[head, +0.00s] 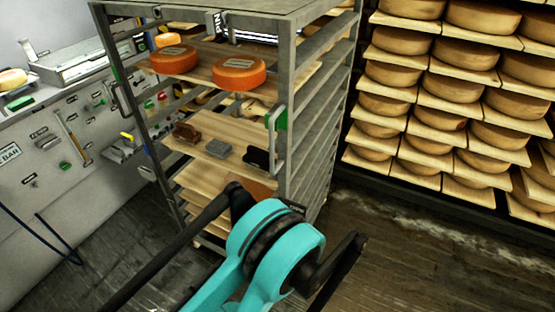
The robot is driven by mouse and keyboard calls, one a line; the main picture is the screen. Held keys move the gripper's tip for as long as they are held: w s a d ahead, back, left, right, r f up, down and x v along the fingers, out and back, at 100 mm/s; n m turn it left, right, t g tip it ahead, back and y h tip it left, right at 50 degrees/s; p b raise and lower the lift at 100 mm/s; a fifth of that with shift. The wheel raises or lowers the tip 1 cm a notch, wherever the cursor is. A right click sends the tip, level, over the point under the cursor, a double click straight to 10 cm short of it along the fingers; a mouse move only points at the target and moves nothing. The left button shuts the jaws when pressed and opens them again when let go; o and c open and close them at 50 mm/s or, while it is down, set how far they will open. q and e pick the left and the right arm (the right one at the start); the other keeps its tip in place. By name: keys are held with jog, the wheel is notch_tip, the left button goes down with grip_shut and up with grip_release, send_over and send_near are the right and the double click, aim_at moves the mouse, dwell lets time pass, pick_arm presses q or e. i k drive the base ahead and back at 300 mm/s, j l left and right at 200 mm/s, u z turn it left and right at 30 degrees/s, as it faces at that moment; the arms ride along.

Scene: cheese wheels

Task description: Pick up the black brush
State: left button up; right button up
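A black brush (256,159) lies on a wooden shelf board (205,128) in the middle of the metal rack, in the head view. It is at the right end of a row, partly hidden by the rack's handle and right post. A grey brush (219,148) lies to its left, and a brown brush (187,132) is farther left. A teal and black part of my own arm fills the lower middle, in front of the rack's lower shelves. I cannot make out either gripper's fingertips.
The metal rack (318,130) holds orange cheese wheels (239,73) on the board above the brushes. Shelves of cheese wheels (470,135) stand at the right. A grey panel with hanging tools (72,137) is at the left. The wooden floor (420,255) at lower right is clear.

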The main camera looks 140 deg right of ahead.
aim_at(258, 158)
jog(key=z, duration=4.4)
jog(key=u, duration=0.65)
jog(key=k+u, duration=0.1)
jog(key=u, duration=1.15)
jog(key=k+u, duration=0.1)
jog(key=u, duration=1.75)
jog(key=j+u, duration=0.15)
jog(key=u, duration=0.5)
jog(key=j+u, duration=0.1)
jog(key=u, duration=0.5)
